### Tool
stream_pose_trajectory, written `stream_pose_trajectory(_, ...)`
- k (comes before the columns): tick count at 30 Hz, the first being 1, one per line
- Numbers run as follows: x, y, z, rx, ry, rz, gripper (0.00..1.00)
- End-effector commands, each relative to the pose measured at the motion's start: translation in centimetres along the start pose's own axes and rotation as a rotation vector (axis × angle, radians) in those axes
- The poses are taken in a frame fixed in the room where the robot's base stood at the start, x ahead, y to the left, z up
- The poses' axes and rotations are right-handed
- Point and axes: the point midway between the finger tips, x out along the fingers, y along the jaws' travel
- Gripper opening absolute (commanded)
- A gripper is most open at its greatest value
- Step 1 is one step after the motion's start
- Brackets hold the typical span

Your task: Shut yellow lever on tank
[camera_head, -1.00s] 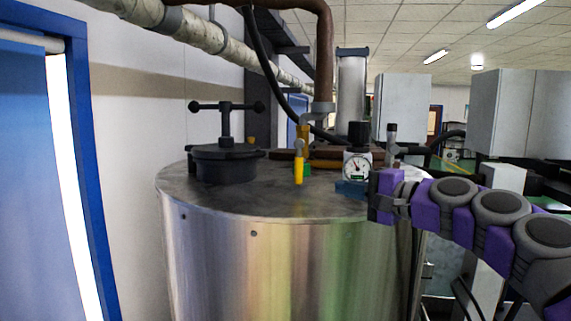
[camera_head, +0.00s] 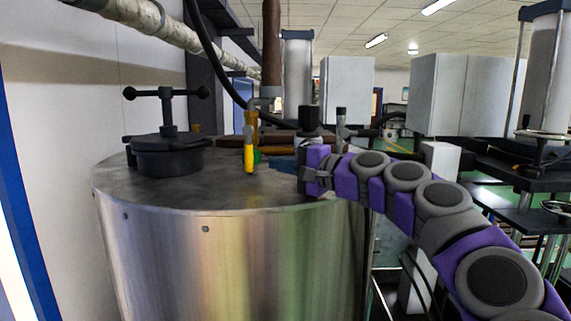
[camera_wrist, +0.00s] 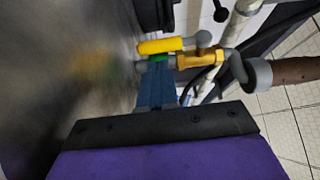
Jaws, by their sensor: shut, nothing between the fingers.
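The yellow lever (camera_head: 250,150) hangs straight down from a brass valve on top of the steel tank (camera_head: 230,255). In the wrist view the yellow lever (camera_wrist: 160,46) lies along the tank top, beside the brass valve (camera_wrist: 200,60). My gripper (camera_head: 303,170) is at the end of the purple and grey arm, over the right part of the tank top. It is shut and empty, to the right of the lever and apart from it. In the wrist view a dark edge and purple body of my gripper (camera_wrist: 160,130) fill the bottom. The gauge seen earlier is now mostly hidden behind my gripper.
A black clamped lid (camera_head: 168,155) with a T-handle stands on the tank's left. A brown pipe (camera_head: 271,50) rises behind the lever. The front of the tank top is clear.

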Motion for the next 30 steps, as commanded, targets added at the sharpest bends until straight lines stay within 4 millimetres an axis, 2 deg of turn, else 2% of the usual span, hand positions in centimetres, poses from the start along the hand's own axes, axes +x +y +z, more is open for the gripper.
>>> stream_pose_trajectory(1, 1.0, 0.1, -0.1, 0.002, 0.000, 0.002, 0.00)
stream_pose_trajectory(5, 2.5, -0.1, -0.7, 0.003, 0.003, -0.005, 0.00)
stream_pose_trajectory(12, 5.6, -0.1, -0.2, 0.002, 0.003, -0.002, 0.00)
stream_pose_trajectory(15, 6.3, -0.1, 0.0, 0.000, 0.003, -0.001, 0.00)
stream_pose_trajectory(20, 7.0, -0.1, 0.3, -0.002, 0.002, 0.001, 0.00)
stream_pose_trajectory(30, 6.4, 0.0, -0.1, 0.002, 0.001, -0.003, 0.00)
